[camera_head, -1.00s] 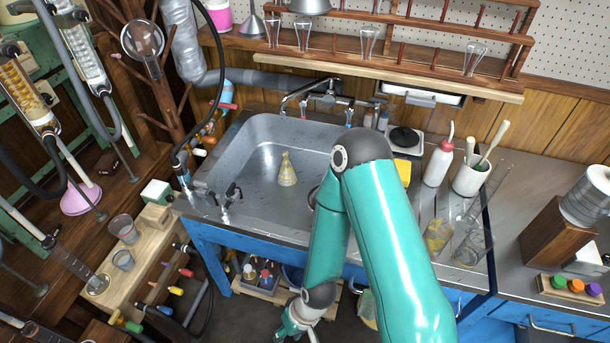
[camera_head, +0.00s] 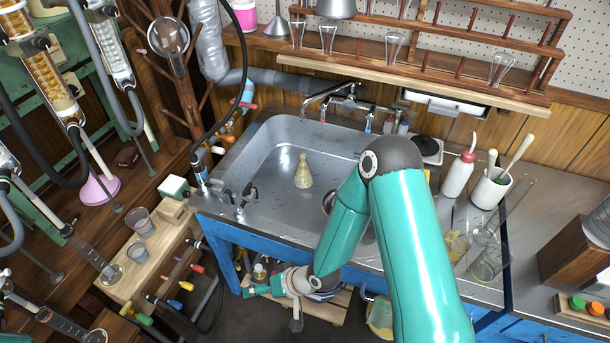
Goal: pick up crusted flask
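A small conical flask (camera_head: 303,174) with a yellowish crust stands upright on the floor of the steel sink (camera_head: 262,155), left of the drain. My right arm comes in from the bottom right and bends over the sink's front right side. Its gripper (camera_head: 250,291) hangs low in front of the blue sink cabinet, below and left of the flask and well apart from it. The fingers are small and seen at an angle, so their opening is unclear. My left gripper is not in view.
A tap (camera_head: 335,90) stands at the sink's back edge. A white wash bottle (camera_head: 458,175), a brush pot (camera_head: 490,188) and stained glassware (camera_head: 457,245) stand right of the sink. A wooden stand with beakers (camera_head: 140,250) is at the left. A black hose (camera_head: 243,60) hangs at the sink's left.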

